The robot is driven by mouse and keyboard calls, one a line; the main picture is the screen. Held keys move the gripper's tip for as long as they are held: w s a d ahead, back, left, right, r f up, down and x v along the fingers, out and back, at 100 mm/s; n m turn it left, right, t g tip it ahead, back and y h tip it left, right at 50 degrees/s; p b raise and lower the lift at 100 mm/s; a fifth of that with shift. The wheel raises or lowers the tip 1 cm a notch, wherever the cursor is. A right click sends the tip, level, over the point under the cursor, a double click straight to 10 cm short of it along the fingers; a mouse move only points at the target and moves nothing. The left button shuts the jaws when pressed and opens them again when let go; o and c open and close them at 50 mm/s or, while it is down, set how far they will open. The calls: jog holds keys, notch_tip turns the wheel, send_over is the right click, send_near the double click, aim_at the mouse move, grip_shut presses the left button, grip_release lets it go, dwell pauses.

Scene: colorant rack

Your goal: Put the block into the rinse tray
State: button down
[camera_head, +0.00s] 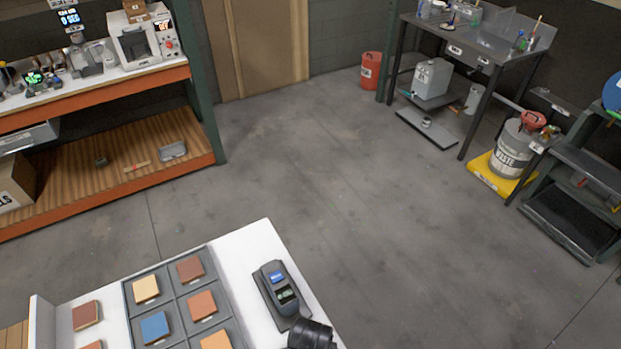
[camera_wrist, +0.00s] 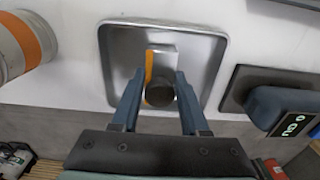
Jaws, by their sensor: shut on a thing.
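In the wrist view, my gripper (camera_wrist: 159,76) is over the rinse tray (camera_wrist: 221,40), a square metal tray with a raised rim. Its two blue fingers are shut on the block (camera_wrist: 165,53), which shows a pale grey face and an orange side. A dark round part (camera_wrist: 159,94) sits between the fingers, nearer to me, and hides some of the block. The block lies inside the tray's outline in the picture. I cannot tell whether it touches the tray floor. The tray and the gripper fingers do not show in the head view.
In the wrist view, a can (camera_wrist: 27,42) with an orange band stands to the left of the tray. A dark device (camera_wrist: 280,105) with a lit display is close on the right. In the head view, a grey rack (camera_head: 173,289) holds several coloured blocks on the white table (camera_head: 238,248).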

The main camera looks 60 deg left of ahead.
jog(key=shift+f, duration=0.15)
jog(key=shift+c, duration=2.1)
grip_release()
notch_tip(320, 180, up, 12)
jog(key=shift+r+b, duration=0.2)
jog(key=shift+b, duration=0.2)
